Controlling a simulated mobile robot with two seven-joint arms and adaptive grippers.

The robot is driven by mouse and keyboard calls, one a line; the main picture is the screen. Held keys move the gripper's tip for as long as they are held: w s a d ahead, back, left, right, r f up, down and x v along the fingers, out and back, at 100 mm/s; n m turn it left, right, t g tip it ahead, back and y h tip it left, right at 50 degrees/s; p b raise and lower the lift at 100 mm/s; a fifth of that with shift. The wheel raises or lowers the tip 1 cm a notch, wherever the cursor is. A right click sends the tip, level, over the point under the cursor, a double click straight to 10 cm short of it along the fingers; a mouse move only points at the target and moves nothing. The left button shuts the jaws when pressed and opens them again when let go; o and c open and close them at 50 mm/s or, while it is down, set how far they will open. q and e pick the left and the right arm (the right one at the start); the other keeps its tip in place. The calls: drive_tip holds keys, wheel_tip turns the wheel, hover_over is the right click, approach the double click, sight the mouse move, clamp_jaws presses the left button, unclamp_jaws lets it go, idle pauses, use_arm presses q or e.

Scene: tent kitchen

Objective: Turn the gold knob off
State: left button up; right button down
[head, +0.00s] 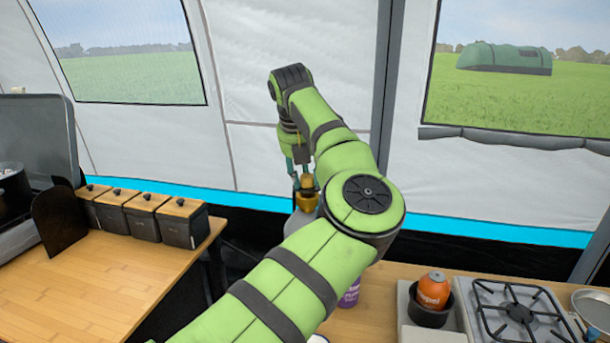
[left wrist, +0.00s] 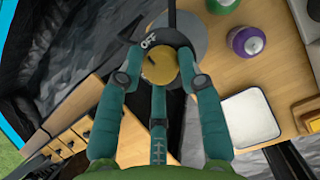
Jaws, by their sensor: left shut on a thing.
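The gold knob (head: 307,203) sits on top of a grey rounded body (head: 298,222), mostly behind my left arm in the head view. In the left wrist view the gold knob (left wrist: 160,70) lies between my fingers, beside a dark ring marked "OFF" (left wrist: 149,42). My left gripper (head: 303,183) reaches down onto the knob from above. Its teal fingers (left wrist: 160,82) are closed around the knob's sides. How far the knob is turned is unclear. My right gripper is not in view.
A purple can (head: 349,294) stands close by on the wooden counter. An orange canister (head: 433,290) in a dark cup and a gas stove (head: 515,312) are at the right. Several dark boxes with wooden lids (head: 143,215) line the left table. A white square tray (left wrist: 250,117) lies nearby.

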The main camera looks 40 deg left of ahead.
use_arm(q)
drive_tip(key=shift+w+r, duration=0.2)
drive_tip(key=shift+r, duration=0.15)
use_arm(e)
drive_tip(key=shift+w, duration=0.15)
use_arm(q)
drive_tip(key=o, duration=0.9)
drive_tip(key=shift+o, duration=1)
drive_tip(key=shift+f, duration=0.1)
drive_tip(key=shift+w+f, duration=0.1)
drive_tip(key=shift+f, duration=0.05)
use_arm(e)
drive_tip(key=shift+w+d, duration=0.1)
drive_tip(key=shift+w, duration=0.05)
use_arm(q)
drive_tip(key=v, duration=1.2)
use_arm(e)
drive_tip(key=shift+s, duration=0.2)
use_arm(q)
drive_tip(key=shift+d, duration=0.1)
